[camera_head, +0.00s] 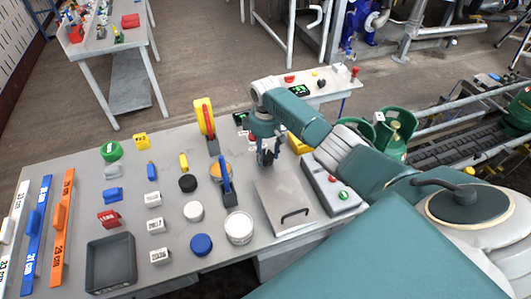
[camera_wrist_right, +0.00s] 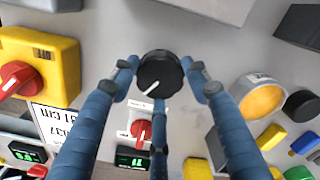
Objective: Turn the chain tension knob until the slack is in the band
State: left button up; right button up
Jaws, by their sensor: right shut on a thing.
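My right gripper (camera_head: 267,158) points down over the middle of the grey table. In the right wrist view its fingers (camera_wrist_right: 160,85) are closed around a black round knob (camera_wrist_right: 160,70). The knob has a white pointer line aimed down and left in that view. No label on it is readable. The knob is hidden by the gripper in the head view. Near it in the wrist view are a red pointer knob (camera_wrist_right: 141,130) on a white plate and a dark display with green digits (camera_wrist_right: 132,158). My left gripper is not in view.
A yellow box with a red knob (camera_wrist_right: 17,80) is near the gripper. Coloured blocks, discs, a dark tray (camera_head: 110,264) and a clipboard-like grey plate (camera_head: 283,203) lie on the table (camera_head: 130,205). Green cylinders (camera_head: 392,132) and a conveyor (camera_head: 450,128) stand at right.

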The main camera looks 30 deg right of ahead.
aim_at(265, 155)
jog(key=shift+w+r+n, duration=0.15)
jog(key=shift+w+n, duration=0.05)
jog(key=shift+n, duration=0.9)
jog(key=o, duration=1.1)
jog(key=shift+o, duration=0.2)
jog(key=shift+s, duration=0.1)
notch_tip(265, 155, up, 12)
